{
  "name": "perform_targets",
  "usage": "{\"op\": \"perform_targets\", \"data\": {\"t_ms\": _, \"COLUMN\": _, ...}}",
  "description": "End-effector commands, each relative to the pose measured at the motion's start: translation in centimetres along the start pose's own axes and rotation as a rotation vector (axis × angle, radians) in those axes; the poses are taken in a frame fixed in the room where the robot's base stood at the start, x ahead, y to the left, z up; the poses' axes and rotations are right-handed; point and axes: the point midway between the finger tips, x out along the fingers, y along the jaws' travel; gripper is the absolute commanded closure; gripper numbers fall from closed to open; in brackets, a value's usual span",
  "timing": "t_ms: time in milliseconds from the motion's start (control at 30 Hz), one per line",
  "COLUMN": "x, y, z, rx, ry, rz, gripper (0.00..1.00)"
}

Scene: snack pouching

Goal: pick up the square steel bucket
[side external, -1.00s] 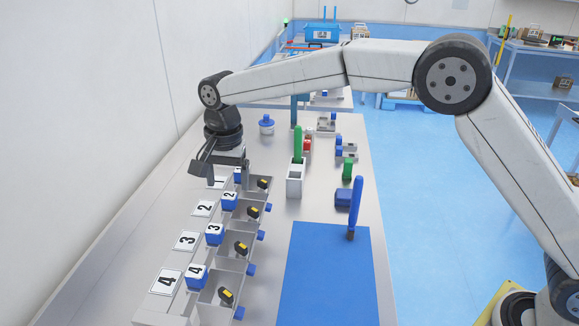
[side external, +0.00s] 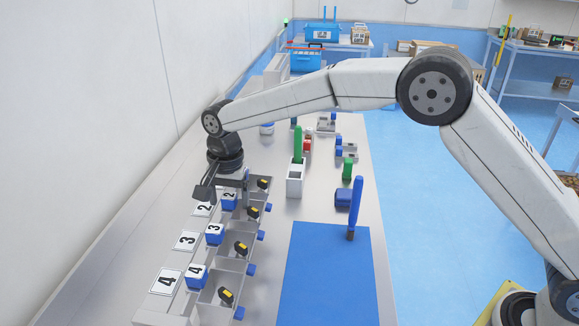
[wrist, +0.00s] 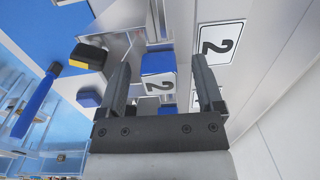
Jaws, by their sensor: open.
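A row of open, square-sided steel bins runs along the bench in the side external view, including one near the number 3 (side external: 232,265). Each has a blue block at its left end and a black-and-yellow piece inside. I cannot tell which is the square steel bucket. My gripper (side external: 225,193) is open, just above the far end of this row, by the blue block marked 2 (side external: 229,201). In the wrist view, that block (wrist: 158,80) lies between the spread fingers of my gripper (wrist: 163,75), with nothing visibly clasped. The far bin is partly hidden by the gripper.
Number cards such as 3 (side external: 186,240) and 4 (side external: 165,281) lie left of the row. A pale square box (side external: 295,181) with a green-handled tool stands to the right.

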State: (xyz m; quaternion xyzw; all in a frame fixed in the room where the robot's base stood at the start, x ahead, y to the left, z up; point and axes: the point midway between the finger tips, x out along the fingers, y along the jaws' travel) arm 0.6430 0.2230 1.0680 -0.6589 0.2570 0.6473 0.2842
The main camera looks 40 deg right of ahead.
Motion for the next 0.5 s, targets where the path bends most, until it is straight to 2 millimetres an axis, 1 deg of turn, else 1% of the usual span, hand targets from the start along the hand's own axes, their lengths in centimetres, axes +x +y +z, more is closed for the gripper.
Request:
{"op": "perform_targets", "data": {"t_ms": 200, "x": -0.02, "y": 0.00, "z": 0.00, "rx": 0.000, "ry": 0.000, "rz": 0.000, "gripper": 0.15}}
{"op": "perform_targets", "data": {"t_ms": 233, "x": -0.02, "y": 0.00, "z": 0.00, "rx": 0.000, "ry": 0.000, "rz": 0.000, "gripper": 0.21}}
{"op": "perform_targets", "data": {"t_ms": 267, "x": -0.02, "y": 0.00, "z": 0.00, "rx": 0.000, "ry": 0.000, "rz": 0.000, "gripper": 0.31}}
{"op": "perform_targets", "data": {"t_ms": 300, "x": -0.02, "y": 0.00, "z": 0.00, "rx": 0.000, "ry": 0.000, "rz": 0.000, "gripper": 0.43}}
{"op": "perform_targets", "data": {"t_ms": 367, "x": -0.02, "y": 0.00, "z": 0.00, "rx": 0.000, "ry": 0.000, "rz": 0.000, "gripper": 0.62}}
{"op": "perform_targets", "data": {"t_ms": 400, "x": -0.02, "y": 0.00, "z": 0.00, "rx": 0.000, "ry": 0.000, "rz": 0.000, "gripper": 0.75}}
{"op": "perform_targets", "data": {"t_ms": 467, "x": -0.02, "y": 0.00, "z": 0.00, "rx": 0.000, "ry": 0.000, "rz": 0.000, "gripper": 0.94}}
{"op": "perform_targets", "data": {"t_ms": 500, "x": -0.03, "y": 0.00, "z": 0.00, "rx": 0.000, "ry": 0.000, "rz": 0.000, "gripper": 1.00}}
